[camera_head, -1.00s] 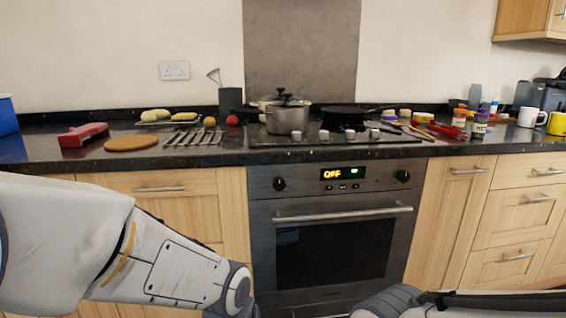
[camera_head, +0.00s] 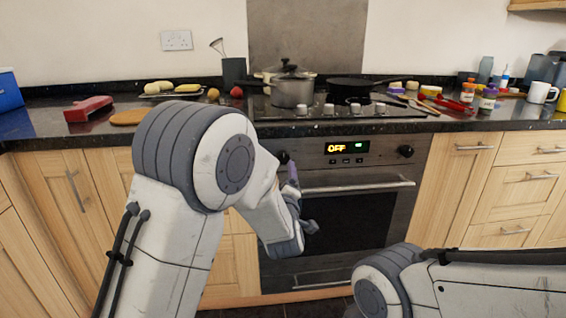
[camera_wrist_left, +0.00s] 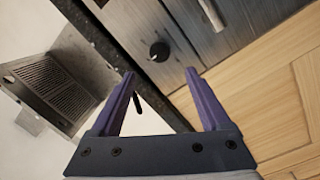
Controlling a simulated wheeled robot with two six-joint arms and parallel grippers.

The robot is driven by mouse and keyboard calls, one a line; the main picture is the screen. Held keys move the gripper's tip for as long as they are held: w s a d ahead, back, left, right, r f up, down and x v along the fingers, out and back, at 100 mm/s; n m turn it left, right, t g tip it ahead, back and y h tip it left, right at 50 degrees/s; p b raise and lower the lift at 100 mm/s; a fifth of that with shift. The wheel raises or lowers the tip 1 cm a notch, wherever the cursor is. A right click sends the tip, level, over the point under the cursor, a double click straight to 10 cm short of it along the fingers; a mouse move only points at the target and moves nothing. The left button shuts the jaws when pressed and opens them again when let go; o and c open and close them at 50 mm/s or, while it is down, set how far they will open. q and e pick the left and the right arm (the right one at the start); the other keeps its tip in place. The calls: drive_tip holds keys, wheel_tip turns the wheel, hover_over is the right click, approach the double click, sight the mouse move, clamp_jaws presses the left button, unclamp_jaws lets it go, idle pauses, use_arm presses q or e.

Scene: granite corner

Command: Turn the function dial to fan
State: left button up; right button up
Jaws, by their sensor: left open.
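The oven's left dial (camera_head: 283,157) is a round black knob on the control panel. It also shows in the left wrist view (camera_wrist_left: 159,51), just beyond the fingertips. A second black dial (camera_head: 406,151) is at the panel's right end. The display (camera_head: 347,147) between them reads OFF in yellow, with a small green mark at its right. My left gripper (camera_wrist_left: 160,74) is open, its purple fingers apart with nothing between them. In the head view its purple finger (camera_head: 292,173) shows just below the left dial; contact is not visible. My right gripper is out of view.
The oven handle bar (camera_head: 355,186) runs below the panel. The black granite counter edge (camera_head: 460,124) overhangs above. A pot (camera_head: 293,91) and black pan (camera_head: 356,88) stand on the hob. Small buttons (camera_head: 347,160) sit beneath the display.

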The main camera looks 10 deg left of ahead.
sight(283, 159)
use_arm(q)
drive_tip(key=w, duration=0.3)
drive_tip(key=w+a, duration=0.1)
drive_tip(key=w, duration=0.5)
drive_tip(key=shift+w+a+b, duration=0.25)
drive_tip(key=shift+w+b, duration=0.15)
clamp_jaws()
